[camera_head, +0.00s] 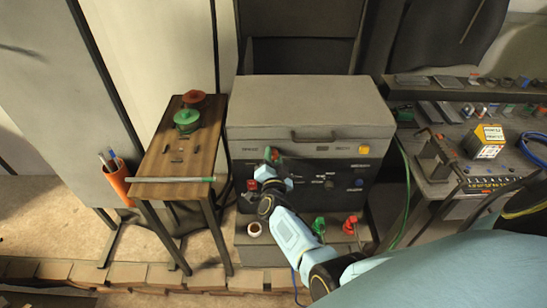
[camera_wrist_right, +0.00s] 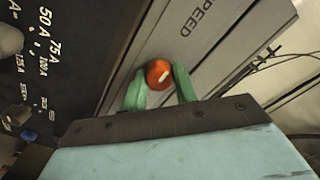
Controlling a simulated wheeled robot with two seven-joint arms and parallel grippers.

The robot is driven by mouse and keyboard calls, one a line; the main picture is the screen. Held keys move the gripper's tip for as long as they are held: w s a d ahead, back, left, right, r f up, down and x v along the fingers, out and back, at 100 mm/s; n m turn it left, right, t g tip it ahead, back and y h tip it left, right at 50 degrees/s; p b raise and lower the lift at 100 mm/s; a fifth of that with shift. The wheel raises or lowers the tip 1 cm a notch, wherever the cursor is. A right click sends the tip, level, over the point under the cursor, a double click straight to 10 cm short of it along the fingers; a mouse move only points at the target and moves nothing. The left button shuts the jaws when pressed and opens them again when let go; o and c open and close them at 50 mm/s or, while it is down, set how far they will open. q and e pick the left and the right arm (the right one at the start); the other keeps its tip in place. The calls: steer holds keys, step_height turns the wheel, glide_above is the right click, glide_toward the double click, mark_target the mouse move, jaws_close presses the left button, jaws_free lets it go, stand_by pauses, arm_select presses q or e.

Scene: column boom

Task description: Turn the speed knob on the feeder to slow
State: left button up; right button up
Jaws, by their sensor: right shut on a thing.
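The speed knob (camera_wrist_right: 158,73) is orange-red with a white pointer mark, on a light grey panel strip beside the word SPEED. My right gripper (camera_wrist_right: 161,86) has its green fingers on either side of the knob, shut on it; the fingers partly cover its lower edge. In the head view my right gripper (camera_head: 271,156) reaches the upper left of the front of the feeder, a grey box-shaped machine (camera_head: 305,112). The knob is mostly hidden there by the gripper. My left gripper is not in view.
The black panel (camera_head: 325,184) below the strip carries several small knobs and labels. A yellow button (camera_head: 364,149) is at the strip's right. A wooden side table (camera_head: 170,158) stands left, with green and red objects. A cluttered bench (camera_head: 450,150) stands right.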

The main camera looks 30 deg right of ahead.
steer(key=o, duration=1)
steer(key=shift+s, duration=0.1)
steer(key=p+v, duration=0.1)
steer(key=v, duration=1.2)
steer(key=shift+s+a, duration=0.1)
steer(key=shift+s, duration=0.05)
